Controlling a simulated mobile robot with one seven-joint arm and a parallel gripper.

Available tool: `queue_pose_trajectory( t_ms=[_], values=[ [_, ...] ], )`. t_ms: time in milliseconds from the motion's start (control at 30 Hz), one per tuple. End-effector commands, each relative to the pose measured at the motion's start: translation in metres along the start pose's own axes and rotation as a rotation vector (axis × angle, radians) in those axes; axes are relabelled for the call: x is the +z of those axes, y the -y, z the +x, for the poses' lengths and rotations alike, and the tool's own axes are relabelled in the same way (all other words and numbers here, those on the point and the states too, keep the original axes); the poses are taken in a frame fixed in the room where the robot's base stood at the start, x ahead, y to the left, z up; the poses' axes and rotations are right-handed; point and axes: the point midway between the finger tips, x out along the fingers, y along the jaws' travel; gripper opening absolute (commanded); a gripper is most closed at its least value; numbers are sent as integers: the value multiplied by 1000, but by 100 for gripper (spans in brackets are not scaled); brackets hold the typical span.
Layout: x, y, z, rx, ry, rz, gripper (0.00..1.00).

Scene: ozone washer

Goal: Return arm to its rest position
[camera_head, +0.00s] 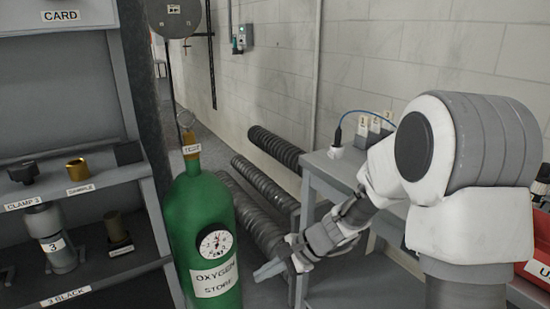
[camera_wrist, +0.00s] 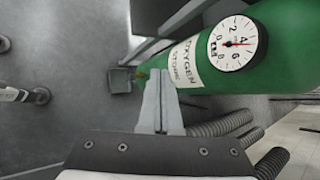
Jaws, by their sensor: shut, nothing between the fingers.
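My gripper (camera_head: 268,270) is at the lower middle of the head view, extended to the left and close to the right side of the green oxygen cylinder. Its fingers are together and empty. In the wrist view my gripper (camera_wrist: 161,88) points up the picture, with its fingers closed side by side. My white and grey arm fills the right of the head view and hides part of the table. The green cylinder (camera_head: 185,225) stands upright with a round gauge and an "OXYGEN STORE" label. The cylinder (camera_wrist: 285,40) lies across the upper right of the wrist view.
A grey shelf (camera_head: 80,185) with labelled parts stands on the left. A grey table (camera_head: 320,170) with a blue cable (camera_head: 345,118) is behind my arm. Corrugated hoses (camera_head: 275,148) lie along the wall. A red bin (camera_head: 541,240) is at the far right.

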Motion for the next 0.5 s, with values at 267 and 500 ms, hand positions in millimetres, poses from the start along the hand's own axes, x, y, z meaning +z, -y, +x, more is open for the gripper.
queue_pose_trajectory(
  t_ms=[267,500],
  values=[
    [46,-22,-77,100,-131,-373,0],
    [72,-54,-136,204,-272,-655,0]
  ],
)
